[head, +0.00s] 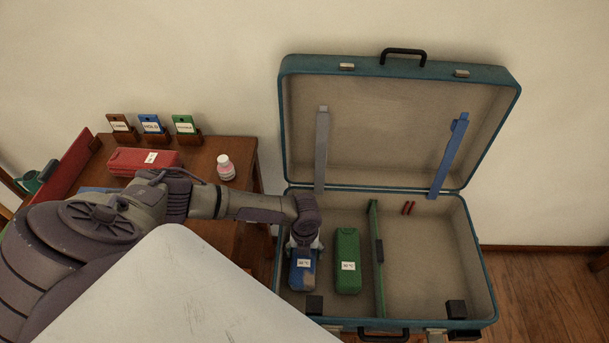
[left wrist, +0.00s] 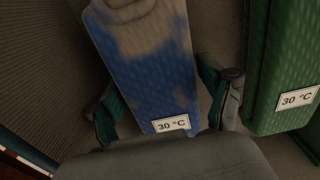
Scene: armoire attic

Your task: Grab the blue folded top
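The blue folded top (head: 301,275) lies in the left compartment of the open suitcase (head: 483,255), with a "30 °C" label and pale brownish patches. In the left wrist view the blue folded top (left wrist: 155,75) lies between the fingers of my left gripper (left wrist: 160,82). The fingers are apart, one on each side of it, with narrow gaps visible. In the head view my left gripper (head: 303,243) is over the top's far end and hides part of it. My right gripper is not in view.
A green folded item (head: 347,262), also labelled, lies close to the right; it shows in the left wrist view (left wrist: 285,70). A green divider (head: 376,250) stands beyond it. A wooden table (head: 245,165) with a red folded item (head: 130,160) stands left.

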